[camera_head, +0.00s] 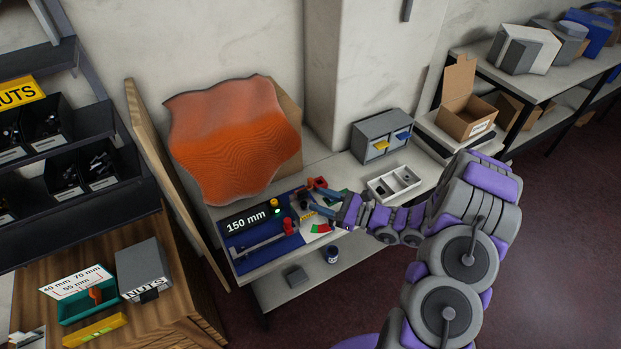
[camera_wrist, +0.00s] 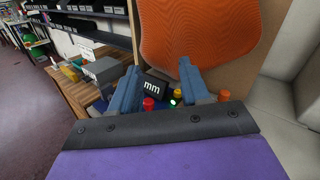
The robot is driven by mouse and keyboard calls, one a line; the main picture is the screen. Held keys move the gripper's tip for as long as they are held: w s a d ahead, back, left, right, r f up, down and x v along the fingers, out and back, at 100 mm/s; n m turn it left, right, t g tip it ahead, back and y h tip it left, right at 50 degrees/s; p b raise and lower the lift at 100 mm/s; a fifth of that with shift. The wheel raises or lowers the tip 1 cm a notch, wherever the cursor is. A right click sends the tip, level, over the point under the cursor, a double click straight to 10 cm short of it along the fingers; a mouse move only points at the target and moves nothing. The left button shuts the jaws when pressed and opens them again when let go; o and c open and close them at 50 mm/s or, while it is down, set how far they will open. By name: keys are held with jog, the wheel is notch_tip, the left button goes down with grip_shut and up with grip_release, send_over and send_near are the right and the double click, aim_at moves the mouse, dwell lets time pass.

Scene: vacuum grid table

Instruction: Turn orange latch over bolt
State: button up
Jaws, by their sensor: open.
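A small orange-red piece (camera_head: 318,184), which may be the orange latch, shows just behind my gripper on the bench in the head view. An orange round part (camera_wrist: 224,95) shows beside the right finger in the wrist view; I cannot tell whether it is the same piece. My gripper (camera_head: 307,203) is open, its two blue fingers apart over the right end of the blue fixture (camera_head: 241,267). In the wrist view the gripper (camera_wrist: 160,78) has nothing held between its fingers. The bolt cannot be made out; the fingers and wrist cover part of this area.
A black "150 mm" display (camera_head: 247,219), a red knob (camera_head: 287,225) and a yellow button (camera_head: 275,203) stand close left of the gripper. A wavy orange sheet (camera_head: 235,135) leans behind. A white tray (camera_head: 405,176) and grey drawer box (camera_head: 381,136) are right.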

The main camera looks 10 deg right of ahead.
jog(key=w+d+f+m+t+h, duration=0.2)
jog(key=d+f+m+t+h, duration=0.35)
jog(key=d+f, duration=0.35)
jog(key=b, duration=0.3)
send_near(310, 179)
jog(key=shift+m+g, duration=0.45)
jog(key=x, duration=1)
jog(key=shift+w+d, duration=0.1)
jog(key=shift+d, duration=0.05)
grip_shut()
